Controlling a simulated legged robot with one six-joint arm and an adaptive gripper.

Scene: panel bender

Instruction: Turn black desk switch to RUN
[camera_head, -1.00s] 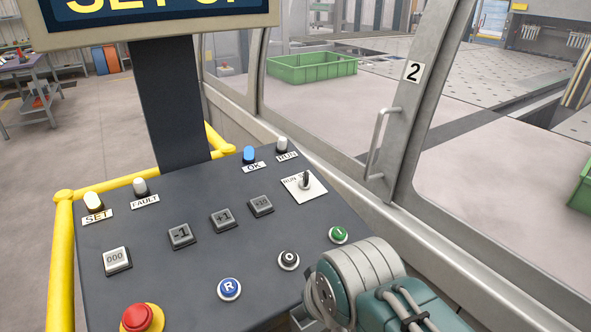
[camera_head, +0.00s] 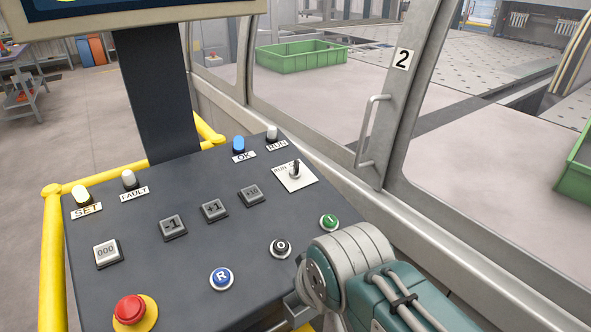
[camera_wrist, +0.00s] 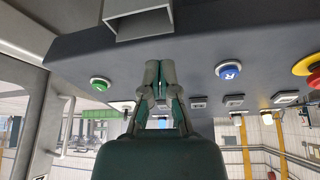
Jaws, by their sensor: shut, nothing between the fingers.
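The desk switch (camera_head: 295,169) is a small dark lever on a white plate, at the far right part of the dark sloping desk in the head view. The plate carries a RUN mark at its left; the lever stands about upright in the picture, and its exact setting is too small to read. In the wrist view a white plate (camera_wrist: 122,106), probably the switch's, shows beyond and left of my gripper. My gripper (camera_wrist: 160,66) is shut and empty, apart from the switch. In the head view only my arm shows at lower right; my fingers are hidden.
Near the switch are a green button (camera_head: 329,222), a black button (camera_head: 280,248) and the +10 key (camera_head: 250,193). A red emergency button (camera_head: 130,309) is at lower left. The guard frame with a handle (camera_head: 374,130) stands right of the desk.

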